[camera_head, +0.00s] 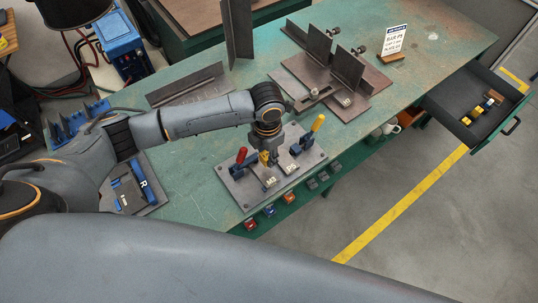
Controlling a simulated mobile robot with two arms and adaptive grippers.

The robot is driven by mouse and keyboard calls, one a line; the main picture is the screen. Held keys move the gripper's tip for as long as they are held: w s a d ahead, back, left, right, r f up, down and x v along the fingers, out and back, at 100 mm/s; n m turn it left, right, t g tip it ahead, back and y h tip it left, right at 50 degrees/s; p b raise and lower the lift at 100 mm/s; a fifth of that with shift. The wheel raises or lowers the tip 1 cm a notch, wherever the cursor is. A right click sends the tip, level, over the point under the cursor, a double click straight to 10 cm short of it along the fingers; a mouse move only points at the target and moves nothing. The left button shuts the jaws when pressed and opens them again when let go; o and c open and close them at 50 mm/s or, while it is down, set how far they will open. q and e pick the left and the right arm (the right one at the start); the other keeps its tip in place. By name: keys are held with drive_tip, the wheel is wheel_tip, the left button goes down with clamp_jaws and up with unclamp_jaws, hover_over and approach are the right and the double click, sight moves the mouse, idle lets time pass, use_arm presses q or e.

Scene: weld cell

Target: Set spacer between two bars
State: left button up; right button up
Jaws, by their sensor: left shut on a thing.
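My left gripper (268,150) points down over a grey fixture plate (242,198) on the green workbench. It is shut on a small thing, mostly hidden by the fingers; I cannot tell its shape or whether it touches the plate. A small yellow part (264,158) shows at the fingertips. Two light blocks marked M3 (271,182) and P5 (291,167) sit on the plate near the gripper. I cannot clearly make out the two bars or a spacer. My right gripper is not in view.
A red-handled clamp (241,156) and a yellow-handled clamp (318,123) flank the gripper. Behind stand upright dark plates (318,45) on a brown base and a small sign (396,39). An open drawer (465,94) juts out at right.

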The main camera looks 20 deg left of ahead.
use_arm(q)
drive_tip(key=shift+f+b, duration=0.5)
drive_tip(key=shift+f, duration=0.3)
drive_tip(key=shift+s+d+f, duration=0.15)
drive_tip(key=shift+d, duration=0.05)
drive_tip(key=shift+a+f+b, duration=0.1)
drive_tip(key=shift+f+b, duration=0.2)
drive_tip(key=shift+f, duration=0.25)
drive_tip(key=shift+w+a+f, duration=0.2)
drive_tip(key=shift+w+f, duration=0.05)
drive_tip(key=shift+f, duration=0.05)
drive_tip(key=shift+s+d, duration=0.1)
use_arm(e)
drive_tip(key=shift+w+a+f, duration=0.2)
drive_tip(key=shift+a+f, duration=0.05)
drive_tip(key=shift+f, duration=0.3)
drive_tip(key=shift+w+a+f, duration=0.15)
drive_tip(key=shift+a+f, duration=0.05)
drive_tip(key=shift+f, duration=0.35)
use_arm(q)
drive_tip(key=shift+d, duration=0.1)
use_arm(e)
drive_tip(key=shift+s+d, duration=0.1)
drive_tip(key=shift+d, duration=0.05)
use_arm(q)
drive_tip(key=shift+f+b, duration=0.3)
drive_tip(key=shift+f, duration=0.25)
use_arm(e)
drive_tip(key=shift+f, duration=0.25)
